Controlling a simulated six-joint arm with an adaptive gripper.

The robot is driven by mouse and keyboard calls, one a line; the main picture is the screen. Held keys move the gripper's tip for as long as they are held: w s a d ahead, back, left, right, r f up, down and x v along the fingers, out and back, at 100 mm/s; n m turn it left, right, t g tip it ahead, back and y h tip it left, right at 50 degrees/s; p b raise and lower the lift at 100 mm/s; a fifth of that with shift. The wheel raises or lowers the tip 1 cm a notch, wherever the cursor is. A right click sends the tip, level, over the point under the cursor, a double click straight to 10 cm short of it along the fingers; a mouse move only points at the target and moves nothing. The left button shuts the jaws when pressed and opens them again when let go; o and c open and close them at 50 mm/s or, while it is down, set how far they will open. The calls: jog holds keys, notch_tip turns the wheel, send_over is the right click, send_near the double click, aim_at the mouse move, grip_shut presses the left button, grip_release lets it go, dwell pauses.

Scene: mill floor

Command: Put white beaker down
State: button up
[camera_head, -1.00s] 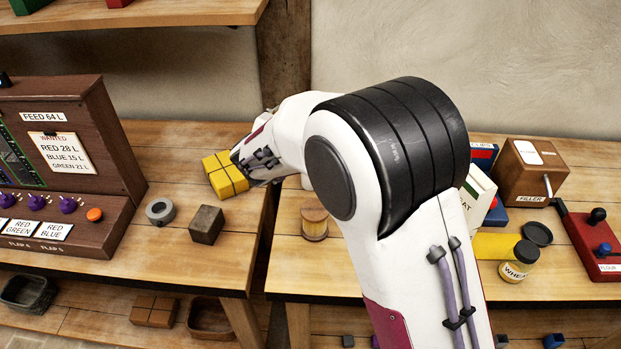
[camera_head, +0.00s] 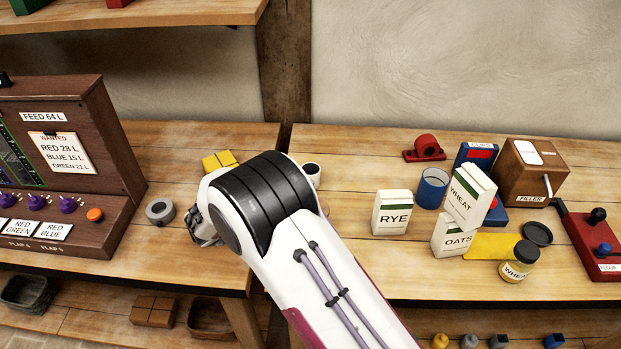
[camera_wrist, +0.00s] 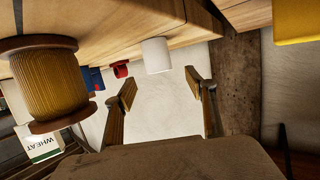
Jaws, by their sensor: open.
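The white beaker (camera_head: 312,173) stands upright on the right bench near its left end, with its dark opening facing up. My arm partly covers it in the head view. In the wrist view, which is upside down, the white beaker (camera_wrist: 156,56) stands on the bench beyond my fingertips, apart from them. My gripper (camera_wrist: 162,82) is open, with nothing between its fingers. In the head view my gripper (camera_head: 203,228) is low over the left bench, mostly hidden behind my wrist.
A wooden spool (camera_wrist: 42,82) is close in the wrist view. RYE (camera_head: 392,213), WHEAT (camera_head: 470,194) and OATS (camera_head: 454,236) boxes and a blue cup (camera_head: 432,188) stand on the right bench. Yellow blocks (camera_head: 218,160) and a grey ring (camera_head: 160,211) are on the left bench. A gap separates the benches.

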aim_at(316, 167)
jog(key=shift+w, duration=0.1)
jog(key=shift+x, duration=1.25)
jog(key=shift+x, duration=2.55)
jog(key=shift+d, duration=0.1)
jog(key=shift+c, duration=0.5)
jog(key=c, duration=1.3)
jog(key=shift+r, duration=0.1)
jog(key=shift+r, duration=4.9)
